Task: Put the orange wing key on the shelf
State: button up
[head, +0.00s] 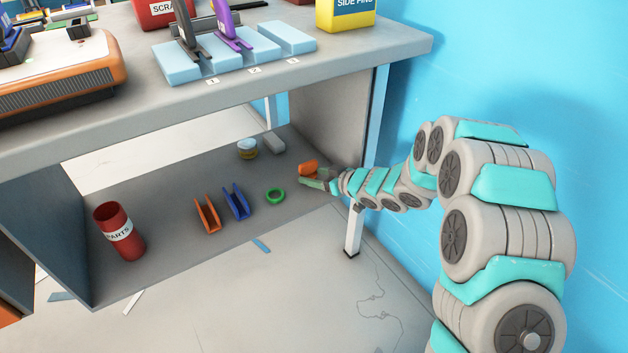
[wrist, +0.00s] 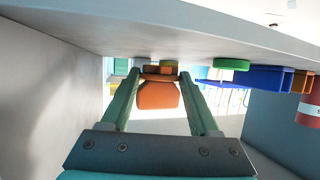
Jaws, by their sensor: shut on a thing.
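The orange wing key (head: 308,167) is between the fingers of my gripper (head: 316,181), over the right part of the lower shelf (head: 180,230). In the wrist view my gripper (wrist: 160,76) is shut on the orange wing key (wrist: 158,95), with its broad orange part between the green fingers. The wrist view is upside down, so the shelf surface (wrist: 130,35) shows at the top. The key is close to the shelf, but I cannot tell whether it touches it.
A green ring (head: 275,196), a blue clip (head: 237,203), an orange clip (head: 207,215) and a red parts can (head: 119,230) stand left of my gripper. A lidded jar (head: 247,149) and grey block (head: 274,143) are behind. The tabletop (head: 385,42) overhangs; a side panel (head: 335,120) is at right.

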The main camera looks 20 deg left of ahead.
jog(key=shift+f, duration=0.8)
jog(key=o, duration=1.4)
jog(key=shift+f, duration=0.1)
jog(key=shift+c, duration=0.2)
jog(key=shift+d+r, duration=0.1)
jog(key=shift+r, duration=0.1)
jog(key=v, duration=1.1)
jog(key=shift+s+d, duration=0.3)
jog(key=shift+d, duration=0.05)
